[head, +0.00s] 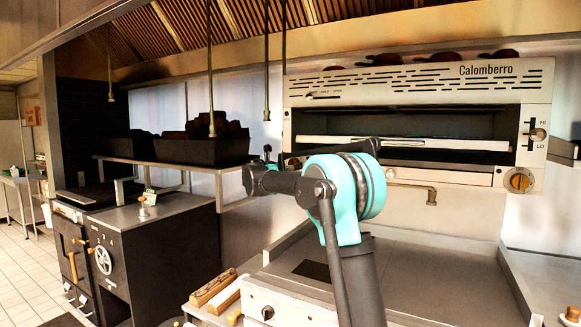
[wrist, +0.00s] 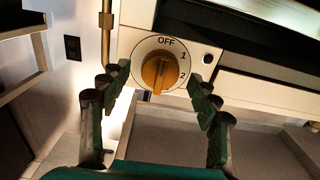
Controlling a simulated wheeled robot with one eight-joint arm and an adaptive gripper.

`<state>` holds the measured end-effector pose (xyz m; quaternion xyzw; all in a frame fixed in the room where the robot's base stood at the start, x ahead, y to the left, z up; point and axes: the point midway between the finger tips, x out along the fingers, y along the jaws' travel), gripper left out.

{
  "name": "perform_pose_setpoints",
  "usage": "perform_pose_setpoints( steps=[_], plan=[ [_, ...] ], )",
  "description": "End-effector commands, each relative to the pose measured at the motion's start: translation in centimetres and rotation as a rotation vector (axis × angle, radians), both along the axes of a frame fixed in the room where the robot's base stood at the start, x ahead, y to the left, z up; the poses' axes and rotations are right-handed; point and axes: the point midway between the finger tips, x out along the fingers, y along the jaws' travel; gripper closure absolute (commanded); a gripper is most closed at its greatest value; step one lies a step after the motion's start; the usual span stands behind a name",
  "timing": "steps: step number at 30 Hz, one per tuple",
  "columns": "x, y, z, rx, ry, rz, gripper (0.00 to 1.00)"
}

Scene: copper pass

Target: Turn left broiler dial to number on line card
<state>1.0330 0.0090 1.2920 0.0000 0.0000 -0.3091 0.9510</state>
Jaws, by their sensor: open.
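The left broiler dial (wrist: 160,72) is an orange knob on a white round plate marked OFF at the top, then 1 and 2 down the right. Its ridge stands nearly upright; I cannot tell which end is the pointer. My gripper (wrist: 159,82) is open, with one green-padded finger on each side of the dial, apart from it. In the head view my arm hides this dial, and my gripper (head: 262,170) is dark and small before the broiler (head: 420,85). A small card (head: 150,196) stands on the left counter; its writing is too small to read, and I cannot tell if it is the line card.
Another orange dial (head: 520,180) is at the broiler's lower right, below a HI/LO slider (head: 538,134). A bent handle (head: 431,193) hangs under the broiler. A flat griddle (head: 430,270) lies below. A shelf with black bins (head: 220,150) is at left.

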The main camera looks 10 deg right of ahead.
Motion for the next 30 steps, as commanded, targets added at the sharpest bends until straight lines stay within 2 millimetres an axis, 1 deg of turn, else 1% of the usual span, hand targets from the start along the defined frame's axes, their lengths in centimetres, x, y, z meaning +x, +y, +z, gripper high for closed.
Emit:
perform_pose_setpoints(
  steps=[4, 12, 24, 30],
  plan=[
    [0.57, -0.44, -0.01, 0.000, 0.000, 0.000, 0.38],
    [0.64, -0.48, -0.01, 0.000, 0.000, 0.000, 0.38],
    [0.62, -0.47, -0.01, 0.000, 0.000, 0.000, 0.88],
    [0.62, -0.47, -0.01, 0.010, -0.007, 0.000, 0.88]
  ],
)
